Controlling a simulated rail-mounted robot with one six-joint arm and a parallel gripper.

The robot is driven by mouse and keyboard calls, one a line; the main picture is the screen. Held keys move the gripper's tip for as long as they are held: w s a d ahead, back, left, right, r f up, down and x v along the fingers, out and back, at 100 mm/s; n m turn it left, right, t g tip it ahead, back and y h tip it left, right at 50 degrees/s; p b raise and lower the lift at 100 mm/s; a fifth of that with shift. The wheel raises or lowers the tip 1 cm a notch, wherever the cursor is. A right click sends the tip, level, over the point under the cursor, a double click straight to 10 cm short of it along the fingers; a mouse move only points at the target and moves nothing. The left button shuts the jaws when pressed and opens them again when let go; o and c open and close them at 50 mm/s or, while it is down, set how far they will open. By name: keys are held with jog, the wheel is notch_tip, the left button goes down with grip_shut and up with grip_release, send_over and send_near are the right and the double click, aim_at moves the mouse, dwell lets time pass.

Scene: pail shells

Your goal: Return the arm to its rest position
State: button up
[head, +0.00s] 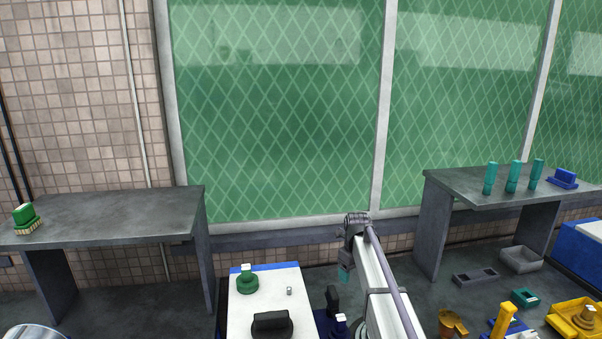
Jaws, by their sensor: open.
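My arm rises from the bottom centre of the head view, and its elbow-like dark joint stands at the top, to the right of the white-topped work surface. The fingers are too small to make out in detail.
A green-and-white piece (247,281) and a black block (271,322) stand on the white surface. A left table (110,215) holds a green brush-like thing (25,217). A right table (465,185) holds teal cylinders (513,176) and a blue piece (563,179). Yellow parts (576,318) lie lower right.

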jog(key=s+f+n+b, duration=0.3)
jog(key=s+n, duration=1.1)
jog(key=s, duration=0.3)
jog(key=s+f+n+b, duration=0.3)
jog(key=s+n, duration=1.2)
jog(key=s, duration=0.2)
jog(key=shift+f+b, duration=0.4)
